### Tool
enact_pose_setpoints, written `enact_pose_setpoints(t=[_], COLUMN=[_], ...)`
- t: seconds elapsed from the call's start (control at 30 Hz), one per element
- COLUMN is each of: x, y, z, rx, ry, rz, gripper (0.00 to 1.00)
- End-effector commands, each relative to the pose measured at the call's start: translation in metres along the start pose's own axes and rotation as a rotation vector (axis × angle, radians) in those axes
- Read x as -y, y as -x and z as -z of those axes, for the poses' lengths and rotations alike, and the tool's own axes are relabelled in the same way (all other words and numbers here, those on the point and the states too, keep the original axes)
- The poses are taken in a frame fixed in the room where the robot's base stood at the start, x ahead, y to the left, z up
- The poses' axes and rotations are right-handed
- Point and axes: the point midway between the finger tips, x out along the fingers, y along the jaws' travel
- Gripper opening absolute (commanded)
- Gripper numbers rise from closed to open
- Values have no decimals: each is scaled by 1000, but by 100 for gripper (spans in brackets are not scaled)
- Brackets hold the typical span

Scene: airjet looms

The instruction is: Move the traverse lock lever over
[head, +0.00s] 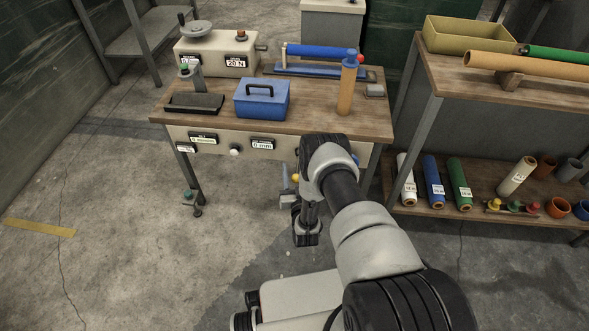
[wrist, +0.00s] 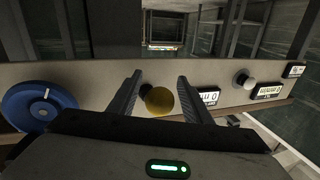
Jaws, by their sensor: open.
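A yellow ball knob (wrist: 159,101), which looks like the end of the traverse lock lever, stands out from the front panel (wrist: 105,72) of the workbench. It also shows in the head view (head: 296,178), beside my arm. My gripper (wrist: 158,92) is open, with one finger on each side of the ball in the wrist view. I see a gap on both sides, wider on the right. How deep the ball sits between the fingers is unclear. The lever's shaft is mostly hidden behind the ball. In the head view my gripper (head: 288,182) is partly hidden by my wrist.
A blue round dial (wrist: 40,106) is left of the gripper in the wrist view. Labels (wrist: 270,91) and a white knob (wrist: 243,79) are to the right. On the bench top are a blue box (head: 262,112) and an orange cylinder (head: 347,90). The floor in front is clear.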

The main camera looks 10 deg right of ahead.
Motion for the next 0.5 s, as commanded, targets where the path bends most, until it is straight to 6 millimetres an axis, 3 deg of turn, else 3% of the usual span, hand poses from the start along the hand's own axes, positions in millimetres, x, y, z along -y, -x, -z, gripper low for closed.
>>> enact_pose_setpoints(t=[0.07, 0.3, 0.5], x=[0, 0, 0], y=[0, 0, 0], z=[0, 0, 1], rx=[0, 0, 2], ry=[0, 0, -1], rz=[0, 0, 0], gripper=[43, 3, 0])
